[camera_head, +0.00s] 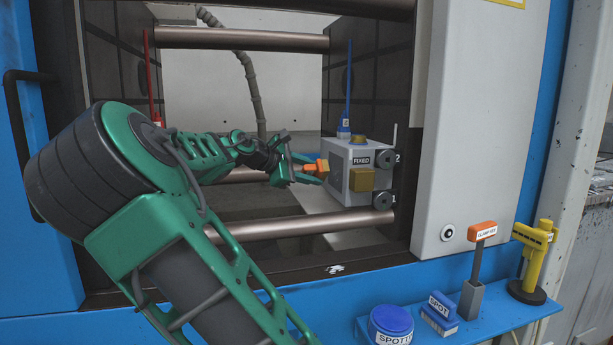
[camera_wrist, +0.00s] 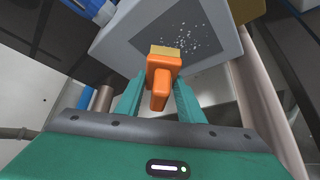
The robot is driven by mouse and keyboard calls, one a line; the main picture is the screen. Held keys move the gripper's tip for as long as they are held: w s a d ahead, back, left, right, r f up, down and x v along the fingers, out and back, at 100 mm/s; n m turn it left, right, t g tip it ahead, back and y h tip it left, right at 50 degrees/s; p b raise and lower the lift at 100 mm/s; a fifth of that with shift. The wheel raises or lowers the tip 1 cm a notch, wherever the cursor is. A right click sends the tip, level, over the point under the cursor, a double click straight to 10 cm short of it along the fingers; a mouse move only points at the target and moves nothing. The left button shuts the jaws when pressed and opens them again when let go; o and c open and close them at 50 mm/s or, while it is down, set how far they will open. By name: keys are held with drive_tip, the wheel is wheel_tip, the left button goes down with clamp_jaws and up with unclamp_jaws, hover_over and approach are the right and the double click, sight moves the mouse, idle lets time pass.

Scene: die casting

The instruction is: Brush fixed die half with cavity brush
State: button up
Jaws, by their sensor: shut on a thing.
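The fixed die half (camera_head: 345,172) is a grey block labelled FIXED, mounted on the right side inside the machine opening. In the wrist view its face (camera_wrist: 205,40) has a darker recessed area with pale specks scattered on it. My gripper (camera_head: 300,171) is shut on the cavity brush (camera_head: 316,167), which has an orange body and a tan bristle end. In the wrist view the brush (camera_wrist: 160,80) sits between the green fingers (camera_wrist: 160,97), its bristles pointing at the die face. The bristles overlap the edge of the dark area; I cannot tell whether they touch.
Tie bars (camera_head: 290,226) cross the opening above and below my arm. A blue hose (camera_head: 349,85) runs down to the die top. A blue shelf (camera_head: 500,318) holds a blue tub (camera_head: 390,325), a SPOT block (camera_head: 440,311), an orange-headed clamp key (camera_head: 481,232) and a yellow tool (camera_head: 535,247).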

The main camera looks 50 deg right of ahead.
sight(318, 173)
drive_tip(key=shift+s+d, duration=0.5)
drive_tip(key=shift+d, duration=0.35)
idle(0.3)
drive_tip(key=shift+a, duration=0.1)
drive_tip(key=shift+s+a, duration=0.35)
drive_tip(key=shift+s, duration=0.2)
drive_tip(key=shift+s+a, duration=0.3)
drive_tip(key=shift+s, duration=0.2)
drive_tip(key=shift+s+a, duration=0.4)
drive_tip(key=shift+s, duration=0.35)
drive_tip(key=shift+s+a, duration=0.4)
drive_tip(key=shift+s, duration=0.3)
drive_tip(key=shift+s+a, duration=0.4)
drive_tip(key=shift+s, duration=0.35)
drive_tip(key=shift+w+d, duration=0.45)
drive_tip(key=shift+w, duration=0.45)
drive_tip(key=shift+w+d, duration=0.45)
drive_tip(key=shift+w, duration=0.4)
drive_tip(key=shift+w+d, duration=0.55)
drive_tip(key=shift+w, duration=0.2)
drive_tip(key=shift+w+d, duration=0.5)
drive_tip(key=shift+w, duration=0.25)
drive_tip(key=shift+r, duration=0.3)
drive_tip(key=shift+s+a, duration=0.65)
drive_tip(key=shift+s, duration=0.35)
drive_tip(key=shift+s+a, duration=0.6)
drive_tip(key=shift+s, duration=0.45)
drive_tip(key=shift+s+a, duration=0.65)
drive_tip(key=shift+s, duration=0.55)
